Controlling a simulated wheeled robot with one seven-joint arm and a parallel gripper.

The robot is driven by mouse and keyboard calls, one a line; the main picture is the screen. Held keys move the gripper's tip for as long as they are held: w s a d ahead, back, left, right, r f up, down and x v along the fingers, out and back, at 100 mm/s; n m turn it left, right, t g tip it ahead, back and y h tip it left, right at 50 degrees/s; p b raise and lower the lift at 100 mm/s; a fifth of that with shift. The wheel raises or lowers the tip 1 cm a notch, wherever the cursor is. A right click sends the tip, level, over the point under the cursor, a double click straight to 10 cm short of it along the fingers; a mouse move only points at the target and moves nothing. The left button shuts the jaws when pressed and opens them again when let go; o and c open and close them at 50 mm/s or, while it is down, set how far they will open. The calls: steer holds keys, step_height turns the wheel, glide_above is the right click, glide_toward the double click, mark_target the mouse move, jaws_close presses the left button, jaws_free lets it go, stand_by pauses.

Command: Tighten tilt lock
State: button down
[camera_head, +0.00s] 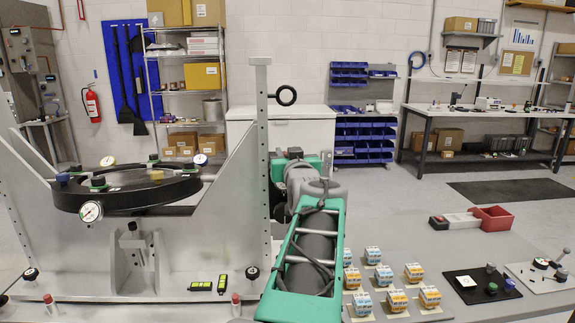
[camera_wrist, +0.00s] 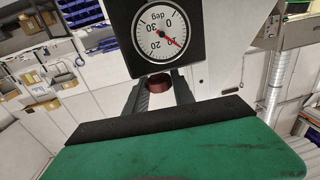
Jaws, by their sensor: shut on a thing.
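In the wrist view, my gripper (camera_wrist: 160,84) has its two dark fingers on either side of a small reddish-brown round knob (camera_wrist: 159,82), apparently the tilt lock, and is shut on it. Just above it is a black square plate with a white dial (camera_wrist: 158,30) marked in degrees, its red needle pointing to the lower right. In the head view, the metal mirror fixture (camera_head: 217,215) carries a dark round ring (camera_head: 128,190) at the left. My green arm reaches up to the right upright of the fixture; the fingers and knob are hidden there.
Small gauges (camera_head: 91,211) and knobs sit around the ring. A black eyebolt ring (camera_head: 287,95) sticks out from the upright.

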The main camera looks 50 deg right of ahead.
steer(key=m+g+h+b, duration=0.2)
steer(key=shift+w+a+f+m+g+h+b, duration=0.2)
steer(key=shift+m+g+h+b, duration=0.1)
steer(key=shift+g+b, duration=0.1)
steer(key=shift+s+d+r+m+g+h, duration=0.15)
steer(key=shift+m+g+h, duration=0.25)
steer(key=shift+g, duration=0.3)
steer(key=c, duration=1.1)
jaws_free()
steer(key=shift+o, duration=0.2)
steer(key=b+v, duration=0.2)
steer(key=v, duration=0.5)
steer(key=shift+s+a, duration=0.25)
steer(key=shift+a, duration=0.05)
